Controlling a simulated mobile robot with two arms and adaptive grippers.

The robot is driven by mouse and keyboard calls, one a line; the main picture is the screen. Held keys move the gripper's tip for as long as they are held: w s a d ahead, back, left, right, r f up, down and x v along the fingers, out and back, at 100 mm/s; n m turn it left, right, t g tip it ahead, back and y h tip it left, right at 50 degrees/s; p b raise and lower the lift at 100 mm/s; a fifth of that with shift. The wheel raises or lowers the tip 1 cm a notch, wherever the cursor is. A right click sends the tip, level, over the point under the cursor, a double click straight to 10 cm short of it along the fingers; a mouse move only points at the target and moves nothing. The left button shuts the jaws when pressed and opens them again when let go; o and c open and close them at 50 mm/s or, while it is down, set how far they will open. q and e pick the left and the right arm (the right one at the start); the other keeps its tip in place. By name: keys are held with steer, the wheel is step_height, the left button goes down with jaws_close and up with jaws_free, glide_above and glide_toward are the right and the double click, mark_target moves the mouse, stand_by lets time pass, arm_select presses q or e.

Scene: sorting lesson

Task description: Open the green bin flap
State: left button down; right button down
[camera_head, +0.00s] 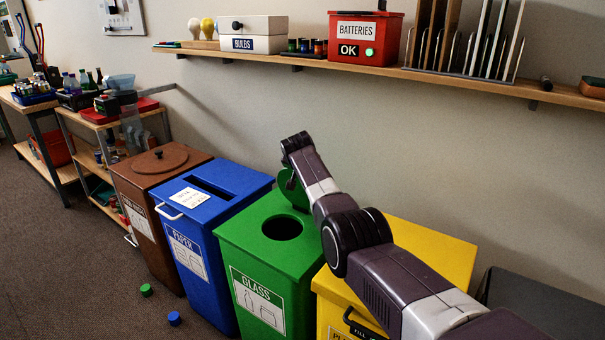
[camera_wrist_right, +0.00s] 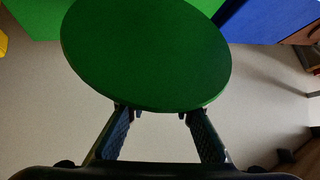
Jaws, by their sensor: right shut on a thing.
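The green bin (camera_head: 265,262), labelled GLASS, stands between the blue and yellow bins. The round hole (camera_head: 282,228) in its lid is uncovered and dark inside. The round green flap (camera_head: 291,190) stands up behind the hole, partly hidden by my right arm. In the right wrist view the flap (camera_wrist_right: 145,52) is a large green disc. My right gripper (camera_wrist_right: 157,113) is shut on its near edge, one finger at each side. My left gripper is not in view.
The blue PAPER bin (camera_head: 228,227), brown bin (camera_head: 150,190) and yellow bin (camera_head: 432,250) stand in the row. A shelf (camera_head: 380,72) runs above with a red BATTERIES box (camera_head: 366,50). A green cap (camera_head: 146,290) and a blue cap (camera_head: 174,318) lie on the floor.

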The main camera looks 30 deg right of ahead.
steer(key=shift+s+d, duration=0.2)
steer(key=shift+d, duration=0.3)
steer(key=c, duration=2)
jaws_free()
steer(key=shift+s, duration=0.1)
steer(key=shift+c, duration=0.2)
steer(key=o, duration=0.4)
steer(key=shift+s+d+r, duration=0.1)
steer(key=shift+s+d, duration=0.05)
steer(key=shift+d, duration=0.05)
steer(key=shift+s+a+r, duration=0.35)
steer(key=shift+a+r, duration=0.3)
steer(key=shift+a, duration=0.15)
steer(key=v, duration=1)
steer(key=shift+s+d, duration=0.15)
steer(key=shift+s, duration=0.05)
